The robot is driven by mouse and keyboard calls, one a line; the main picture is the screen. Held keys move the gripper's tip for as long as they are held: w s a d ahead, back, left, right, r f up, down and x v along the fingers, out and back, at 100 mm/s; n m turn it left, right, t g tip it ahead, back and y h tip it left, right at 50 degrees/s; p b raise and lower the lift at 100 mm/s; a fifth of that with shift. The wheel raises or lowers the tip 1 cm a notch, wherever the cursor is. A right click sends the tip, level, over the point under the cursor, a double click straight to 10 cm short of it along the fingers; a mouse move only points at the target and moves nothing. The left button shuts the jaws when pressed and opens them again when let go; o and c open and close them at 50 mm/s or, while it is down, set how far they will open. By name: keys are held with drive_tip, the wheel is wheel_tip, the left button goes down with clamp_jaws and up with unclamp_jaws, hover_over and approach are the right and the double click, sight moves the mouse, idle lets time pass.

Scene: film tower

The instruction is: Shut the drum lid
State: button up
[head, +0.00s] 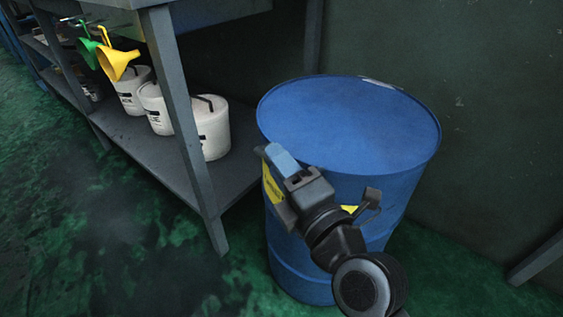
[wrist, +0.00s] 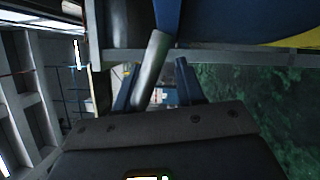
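The blue drum (head: 310,268) stands upright on the floor, with yellow labels partly hidden behind my arm. Its flat blue top (head: 350,125) lies level within the rim; I cannot tell whether this lid is fastened. A pale patch shows at the far rim. My gripper (head: 276,178) is at the drum's near left side, just below the rim; contact is unclear. In the wrist view, the blue fingers of my gripper (wrist: 158,85) stand apart. A grey rod (wrist: 153,68) appears between or behind them; I cannot tell if it is touched. The drum (wrist: 225,18) fills the upper right.
A grey workbench (head: 188,110) stands left of the drum, its leg close by. White containers (head: 210,135) sit on its lower shelf, and yellow (head: 115,62) and green (head: 88,50) funnels hang nearby. A dark wall stands behind the drum. Green floor at left front is clear.

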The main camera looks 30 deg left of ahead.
drive_tip(key=shift+o, duration=0.2)
drive_tip(key=shift+s, duration=0.1)
drive_tip(key=v, duration=0.7)
drive_tip(key=shift+d, duration=0.3)
drive_tip(key=shift+s, duration=0.15)
drive_tip(key=s+d+f+m+t+h, duration=0.2)
drive_tip(key=s+d+f+m+h, duration=0.35)
drive_tip(key=d+m, duration=0.35)
drive_tip(key=s+d+f+m+t+h, duration=0.2)
drive_tip(key=s+d+f+m+h, duration=0.2)
drive_tip(key=d+f+m, duration=0.3)
drive_tip(key=s+d+r+m+h, duration=0.3)
drive_tip(key=s+d+m, duration=0.5)
drive_tip(key=s, duration=0.2)
drive_tip(key=s+d+r+m+h, duration=0.3)
drive_tip(key=s+d+m, duration=0.45)
drive_tip(key=s, duration=0.25)
wheel_tip(320, 180, up, 35)
drive_tip(key=p, duration=3.5)
drive_tip(key=shift+d+r+p, duration=0.15)
drive_tip(key=shift+d+p, duration=0.2)
drive_tip(key=shift+d, duration=0.05)
drive_tip(key=shift+w, duration=0.1)
